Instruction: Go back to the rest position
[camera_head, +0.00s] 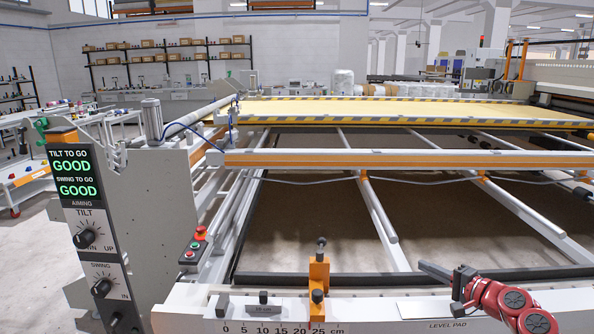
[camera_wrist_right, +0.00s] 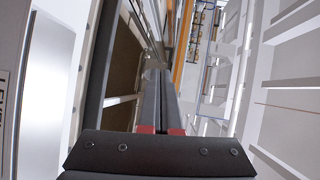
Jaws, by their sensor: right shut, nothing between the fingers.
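My right gripper (camera_head: 424,267) is at the lower right of the head view, at the end of my red arm. Its dark fingers point left, above the white front beam near the LEVEL PAD label. In the right wrist view the two fingers of the gripper (camera_wrist_right: 158,74) lie side by side, shut, with nothing held. It appears clear of the beam, though the exact gap is hard to tell. My left gripper is in neither view.
The white front beam (camera_head: 380,312) carries a centimetre scale and an orange stop (camera_head: 319,285). A panel (camera_head: 90,215) at left has dials and reads GOOD twice. A control box (camera_head: 193,250) has a red button. Long rails and a yellow bed (camera_head: 380,107) lie beyond.

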